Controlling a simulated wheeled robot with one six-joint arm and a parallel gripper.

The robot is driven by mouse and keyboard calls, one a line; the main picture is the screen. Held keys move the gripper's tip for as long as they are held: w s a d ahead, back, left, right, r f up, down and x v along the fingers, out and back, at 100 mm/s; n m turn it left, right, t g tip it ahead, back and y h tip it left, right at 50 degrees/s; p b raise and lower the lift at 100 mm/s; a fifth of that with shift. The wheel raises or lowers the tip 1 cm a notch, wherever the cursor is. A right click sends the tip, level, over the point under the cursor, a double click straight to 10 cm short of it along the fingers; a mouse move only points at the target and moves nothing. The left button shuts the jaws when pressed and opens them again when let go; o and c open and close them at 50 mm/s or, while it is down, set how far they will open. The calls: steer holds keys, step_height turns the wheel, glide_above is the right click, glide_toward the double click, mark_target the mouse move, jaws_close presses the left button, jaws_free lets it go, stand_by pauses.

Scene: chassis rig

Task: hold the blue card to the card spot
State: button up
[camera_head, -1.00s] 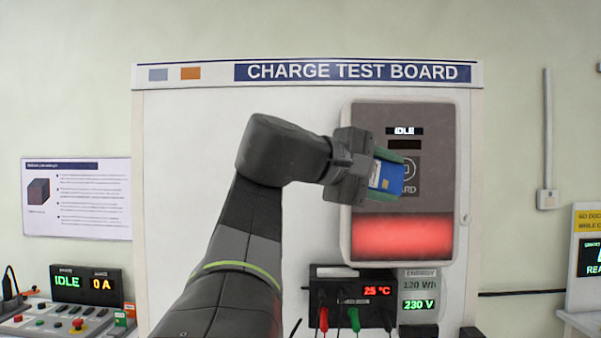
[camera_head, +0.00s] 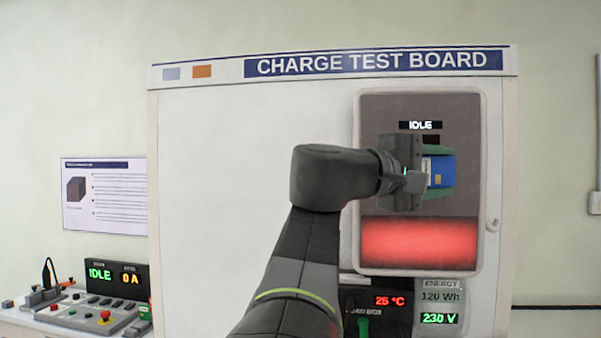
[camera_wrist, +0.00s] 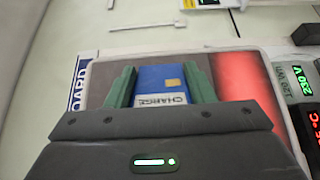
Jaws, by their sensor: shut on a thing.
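My gripper (camera_head: 438,172) is shut on the blue card (camera_head: 443,171), with a green finger on each side of it. In the wrist view the blue card (camera_wrist: 160,83) shows a gold chip and a white strip reading "CHARGE". The card is in front of the dark upper panel of the charger unit (camera_head: 375,120), whose display reads "IDLE". Its lower part glows red (camera_head: 419,242). The card spot is hidden behind my gripper and the card. I cannot tell whether the card touches the panel.
The "CHARGE TEST BOARD" (camera_head: 250,130) stands behind the charger unit. A box with a "25 °C" readout (camera_head: 380,302) and an energy readout (camera_head: 441,300) is below. A control desk (camera_head: 95,315) with an "IDLE" display (camera_head: 112,273) is at lower left.

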steer(key=w+d, duration=0.2)
steer(key=w, duration=0.6)
steer(key=shift+p, duration=0.45)
stand_by(0.5)
steer(key=shift+s+a+b, duration=0.4)
steer(key=shift+s+b, duration=0.05)
steer(key=shift+s, duration=1.15)
steer(key=shift+s+a+b, duration=0.4)
steer(key=shift+s+b, duration=0.05)
steer(key=shift+s, duration=1.2)
steer(key=shift+s+a+b, duration=0.4)
steer(key=shift+s+b, duration=0.05)
steer(key=shift+s, duration=1.15)
steer(key=shift+w, duration=0.15)
steer(key=w+d+p, duration=0.2)
steer(key=w, duration=0.7)
steer(key=shift+w+d+p, duration=0.2)
steer(key=shift+w+p, duration=0.05)
steer(key=shift+p, duration=0.1)
steer(key=shift+s, duration=0.1)
